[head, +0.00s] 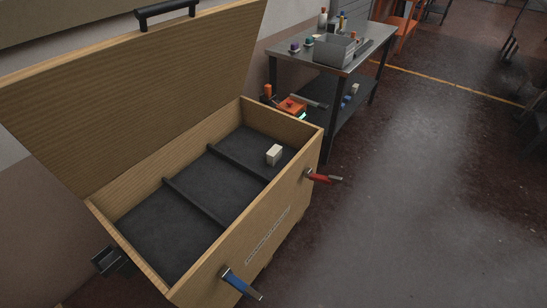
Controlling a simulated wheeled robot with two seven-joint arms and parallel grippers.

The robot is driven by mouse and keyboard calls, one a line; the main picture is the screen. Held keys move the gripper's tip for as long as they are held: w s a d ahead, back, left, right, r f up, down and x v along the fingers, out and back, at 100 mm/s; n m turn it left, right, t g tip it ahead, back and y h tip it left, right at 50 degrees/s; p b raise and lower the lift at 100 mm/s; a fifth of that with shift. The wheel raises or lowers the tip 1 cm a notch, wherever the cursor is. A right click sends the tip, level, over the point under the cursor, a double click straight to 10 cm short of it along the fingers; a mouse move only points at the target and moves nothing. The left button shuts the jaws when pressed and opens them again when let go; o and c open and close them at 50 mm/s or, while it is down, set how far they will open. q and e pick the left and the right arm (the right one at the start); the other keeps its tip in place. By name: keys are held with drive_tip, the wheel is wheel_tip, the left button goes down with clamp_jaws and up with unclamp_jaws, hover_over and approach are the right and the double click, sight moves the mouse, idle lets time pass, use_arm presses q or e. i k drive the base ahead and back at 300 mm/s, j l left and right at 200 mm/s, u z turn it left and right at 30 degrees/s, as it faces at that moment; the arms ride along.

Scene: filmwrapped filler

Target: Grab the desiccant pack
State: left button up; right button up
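A small cream-white block (274,155), which looks like the desiccant pack, sits in an open wooden crate (312,150). It rests on the dark floor of the compartment at the far right end, close to the divider and the front wall. The pack is too small in view to read any print. Neither of my grippers shows in the head view, so I cannot see whether they are open or shut.
The crate's lid (140,85) stands raised at the back. Two dark dividers (195,203) cross the crate; its other compartments look empty. Red (322,177) and blue (240,284) levers stick out in front. A metal table (370,42) holding a grey bin stands behind. Floor at right is clear.

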sight(275, 155)
drive_tip(key=i+l+u, duration=0.1)
drive_tip(key=l, duration=0.25)
drive_tip(key=i+l, duration=0.25)
drive_tip(key=i+l+u, duration=0.15)
drive_tip(key=l, duration=0.3)
drive_tip(key=i+l+u, duration=0.1)
drive_tip(key=l, duration=0.3)
drive_tip(key=i+l, duration=0.2)
drive_tip(key=l, duration=0.2)
drive_tip(key=i+l+u, duration=0.25)
drive_tip(key=i, duration=0.25)
drive_tip(key=j, duration=0.1)
